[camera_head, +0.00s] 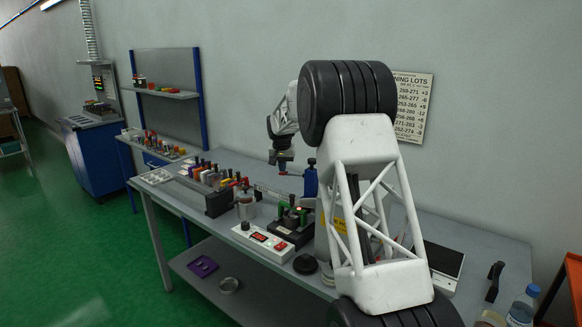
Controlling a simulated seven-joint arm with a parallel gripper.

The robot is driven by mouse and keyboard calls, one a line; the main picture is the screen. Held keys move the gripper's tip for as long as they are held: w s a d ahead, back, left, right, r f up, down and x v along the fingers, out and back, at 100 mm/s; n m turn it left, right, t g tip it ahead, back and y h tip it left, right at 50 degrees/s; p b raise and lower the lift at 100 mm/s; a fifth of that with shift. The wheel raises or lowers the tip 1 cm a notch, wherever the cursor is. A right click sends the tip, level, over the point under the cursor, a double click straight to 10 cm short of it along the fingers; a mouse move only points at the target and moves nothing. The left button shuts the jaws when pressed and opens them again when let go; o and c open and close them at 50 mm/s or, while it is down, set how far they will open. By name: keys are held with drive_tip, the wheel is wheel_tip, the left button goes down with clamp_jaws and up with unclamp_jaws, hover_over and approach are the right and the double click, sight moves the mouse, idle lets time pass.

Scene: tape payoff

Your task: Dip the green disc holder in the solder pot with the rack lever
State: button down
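A green holder (292,213) sits on a dark base unit near the middle of the bench. I cannot make out its disc. My gripper (281,160) points down just above that red tip. Its fingers are too small and dark to show whether they are open or touch the tip. A grey body with a yellow label (328,226), perhaps the solder pot, is partly hidden behind my arm.
A white control box (263,242) with red displays stands in front of the green holder. A rack of coloured-handled tools (215,177) fills the bench's left. A dark round lid (305,264) lies at the front. A bottle (522,306) stands far right. My arm hides the bench's middle right.

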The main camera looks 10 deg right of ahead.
drive_tip(key=shift+r, duration=0.1)
idle(0.4)
wheel_tip(320, 180, up, 9)
idle(1.8)
idle(0.4)
drive_tip(key=s+d+r, duration=0.2)
drive_tip(key=s+r, duration=0.2)
drive_tip(key=s, duration=0.9)
drive_tip(key=s+d+r+n, duration=0.1)
drive_tip(key=s+r, duration=0.2)
drive_tip(key=s, duration=1)
drive_tip(key=s+d+r, duration=0.2)
drive_tip(key=s+r, duration=0.2)
drive_tip(key=s, duration=0.9)
drive_tip(key=s+f, duration=0.4)
drive_tip(key=s, duration=0.8)
drive_tip(key=s+d+f+n, duration=0.1)
drive_tip(key=s+f, duration=0.3)
drive_tip(key=s, duration=0.9)
drive_tip(key=s+d+f, duration=0.1)
drive_tip(key=s+f, duration=0.4)
drive_tip(key=s, duration=0.8)
drive_tip(key=shift+s+n, duration=0.15)
drive_tip(key=shift+n, duration=0.25)
